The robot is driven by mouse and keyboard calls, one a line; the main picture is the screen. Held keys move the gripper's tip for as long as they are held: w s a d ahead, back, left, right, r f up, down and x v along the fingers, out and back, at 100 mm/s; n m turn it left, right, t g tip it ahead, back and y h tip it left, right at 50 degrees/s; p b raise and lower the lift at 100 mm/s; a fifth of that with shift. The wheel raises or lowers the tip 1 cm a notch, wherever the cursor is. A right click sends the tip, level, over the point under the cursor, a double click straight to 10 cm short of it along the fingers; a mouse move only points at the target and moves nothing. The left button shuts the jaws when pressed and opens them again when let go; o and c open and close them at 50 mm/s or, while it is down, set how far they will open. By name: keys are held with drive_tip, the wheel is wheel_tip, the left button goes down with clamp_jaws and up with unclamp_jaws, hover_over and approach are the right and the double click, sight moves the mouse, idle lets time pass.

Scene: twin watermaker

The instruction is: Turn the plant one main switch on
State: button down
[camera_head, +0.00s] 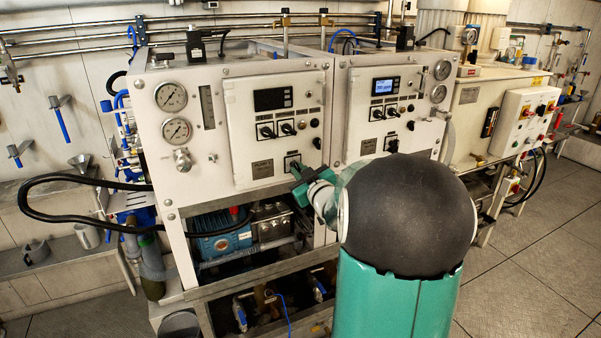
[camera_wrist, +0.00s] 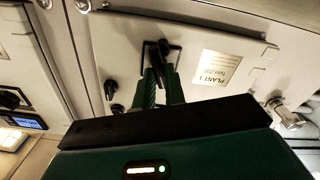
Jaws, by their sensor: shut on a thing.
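The plant one main switch (camera_head: 293,162) is a black rotary handle on a dark square plate, low on the left white panel. In the wrist view the switch handle (camera_wrist: 163,47) shows just beyond my fingertips, beside the plant 1 label (camera_wrist: 217,68). My gripper (camera_wrist: 161,78) has its two green fingers close together on the handle. In the head view my gripper (camera_head: 298,186) is at the panel's lower right corner, just below the switch plate. The fingers hide part of the handle, so its exact angle is hard to read.
Plant one's display (camera_head: 272,99) is dark; the right panel's display (camera_head: 387,86) is lit. Two smaller black knobs (camera_head: 277,130) sit above the main switch. A black hose (camera_head: 85,183) loops at the left. Open tiled floor (camera_head: 530,260) lies at the right.

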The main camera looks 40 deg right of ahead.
drive_tip(key=shift+m, duration=2.3)
drive_tip(key=c, duration=1.5)
unclamp_jaws()
drive_tip(key=shift+o, duration=0.2)
drive_tip(key=shift+s, duration=0.1)
drive_tip(key=v, duration=1.3)
drive_tip(key=shift+s+a, duration=0.15)
drive_tip(key=shift+s, duration=0.15)
